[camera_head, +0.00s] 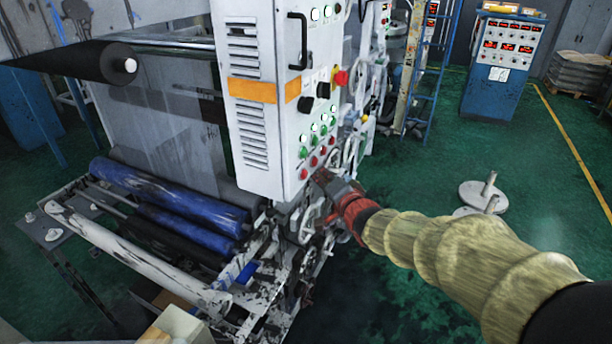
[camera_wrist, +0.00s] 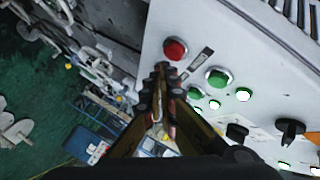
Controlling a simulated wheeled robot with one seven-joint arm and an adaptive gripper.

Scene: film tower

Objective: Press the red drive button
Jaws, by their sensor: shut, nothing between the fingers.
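A round red button (camera_wrist: 175,49) sits on the pale control panel in the wrist view, just beyond my fingertips. In the head view, several red buttons (camera_head: 304,174) run in a slanting row low on the panel's side face; which one is the drive button I cannot tell. My gripper (camera_wrist: 160,72) is shut and empty, its tips just short of the red button in the picture. I cannot tell whether they touch it. In the head view my gripper (camera_head: 322,180) is beside the cabinet's lower corner, close to the lowest red button.
A green button (camera_wrist: 218,78) and black knobs (camera_wrist: 290,130) share the panel. The white cabinet (camera_head: 262,100) has a black handle (camera_head: 299,42) and a red knob (camera_head: 341,77). Rollers (camera_head: 170,205) and machine frame lie below left.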

